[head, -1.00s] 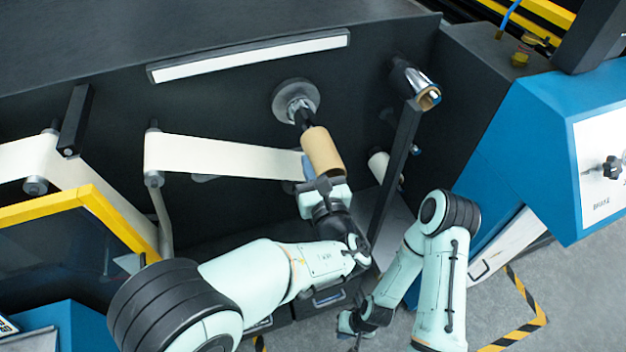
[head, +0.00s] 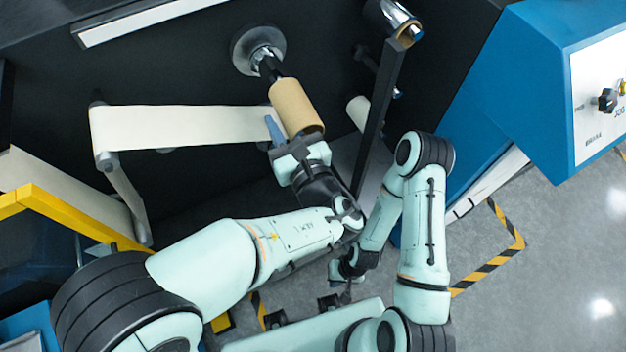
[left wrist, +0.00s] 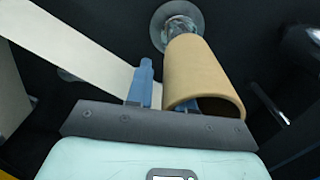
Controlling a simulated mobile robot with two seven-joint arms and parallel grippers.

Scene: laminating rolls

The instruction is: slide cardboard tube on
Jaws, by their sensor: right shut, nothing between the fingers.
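The tube's upper end meets the shaft's visible part; how far the shaft reaches inside is hidden. My left gripper (head: 284,138) is at the tube's near end. In the left wrist view one blue finger stands left of the tube (left wrist: 198,70), with a small gap. The other finger is mostly hidden by the tube. The fingers are apart, so the gripper looks open. My right gripper (head: 345,278) is low, away from the tube, and shut.
A cream web (head: 185,126) runs left of the tube over a roller (head: 107,160). A dark upright bar (head: 378,120) and a chrome roller (head: 390,18) stand to the right. A blue control cabinet (head: 535,85) is at the far right; open grey floor lies below it.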

